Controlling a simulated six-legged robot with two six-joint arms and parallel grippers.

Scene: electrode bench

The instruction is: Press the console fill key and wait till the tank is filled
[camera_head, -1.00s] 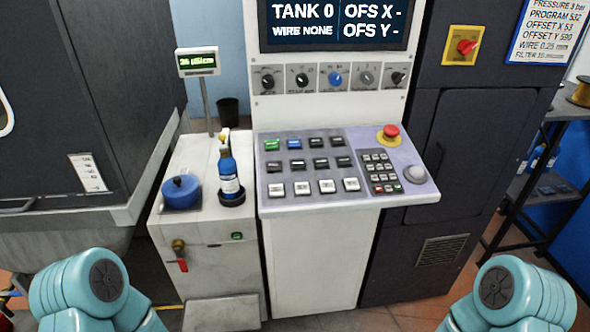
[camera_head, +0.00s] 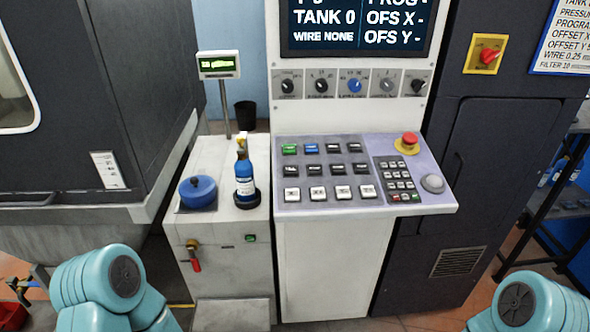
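The console panel (camera_head: 375,208) slopes out below the screen in the middle of the view. It carries a green key (camera_head: 289,149), a blue key (camera_head: 311,148), rows of black and white keys, and a number pad (camera_head: 397,178). The key labels are too small to read, so I cannot tell which is the fill key. The screen (camera_head: 356,27) reads "TANK 0" and "WIRE NONE". Only teal upper parts of my two arms show at the bottom left and bottom right. Neither gripper is in view.
A white cabinet left of the console bears a blue-lidded pot (camera_head: 198,192), a blue bottle (camera_head: 244,175) and a small green display (camera_head: 219,65). A red emergency button (camera_head: 409,140) sits at the panel's upper right. The floor before the console is partly visible.

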